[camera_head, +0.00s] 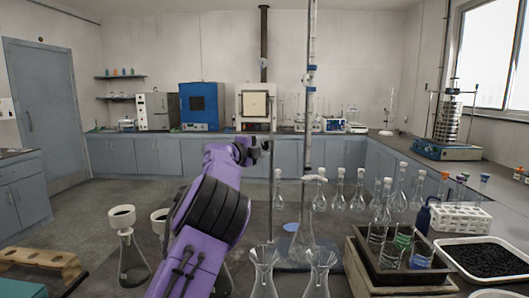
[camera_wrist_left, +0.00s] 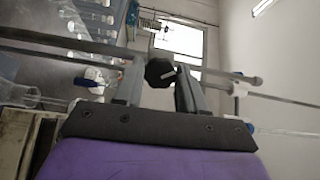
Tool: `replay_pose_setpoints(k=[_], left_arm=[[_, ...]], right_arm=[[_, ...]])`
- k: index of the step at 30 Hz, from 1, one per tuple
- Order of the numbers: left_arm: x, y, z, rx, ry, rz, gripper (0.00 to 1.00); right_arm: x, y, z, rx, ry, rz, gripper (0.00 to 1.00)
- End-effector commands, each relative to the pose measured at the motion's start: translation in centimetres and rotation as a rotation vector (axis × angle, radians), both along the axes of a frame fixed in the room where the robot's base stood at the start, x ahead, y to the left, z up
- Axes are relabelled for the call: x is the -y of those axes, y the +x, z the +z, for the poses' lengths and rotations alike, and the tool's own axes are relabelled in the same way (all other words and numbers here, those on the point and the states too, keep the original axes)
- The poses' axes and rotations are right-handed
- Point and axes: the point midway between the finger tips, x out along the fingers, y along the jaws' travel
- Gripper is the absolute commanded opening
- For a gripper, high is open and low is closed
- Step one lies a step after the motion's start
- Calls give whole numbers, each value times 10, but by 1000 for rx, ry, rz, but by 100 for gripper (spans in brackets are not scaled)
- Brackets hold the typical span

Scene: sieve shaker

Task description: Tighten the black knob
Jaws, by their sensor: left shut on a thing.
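The black knob (camera_wrist_left: 159,73) is a dark faceted knob with a pale mark on its face. In the left wrist view it sits between the two grey fingers of my left gripper (camera_wrist_left: 160,82), which is shut on it. In the head view my purple left arm reaches forward from the bottom, and its gripper (camera_head: 254,148) is beside the upright metal stand rods; the knob is too small to make out clearly there. The sieve shaker (camera_head: 445,149) with its stacked sieves stands on the right bench, far from the gripper. My right gripper is not in view.
A tall glass burette (camera_head: 312,60) rises just right of my left gripper. Several stoppered flasks (camera_head: 358,190) stand behind it.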

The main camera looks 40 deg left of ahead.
Motion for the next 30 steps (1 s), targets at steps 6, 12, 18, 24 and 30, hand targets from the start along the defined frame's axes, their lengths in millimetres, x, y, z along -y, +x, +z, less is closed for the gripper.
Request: replay_pose_setpoints(k=[6, 12, 18, 24, 30], left_arm=[[1, 0, 7, 8, 47, -3, 9], [1, 0, 7, 8, 56, -2, 9], [1, 0, 7, 8, 55, -2, 9], [0, 0, 6, 5, 53, -1, 64], [-1, -2, 3, 1, 52, 2, 64]], right_arm=[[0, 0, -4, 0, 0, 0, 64], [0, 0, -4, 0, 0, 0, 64], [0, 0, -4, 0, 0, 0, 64], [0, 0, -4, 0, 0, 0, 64], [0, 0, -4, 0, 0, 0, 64]])
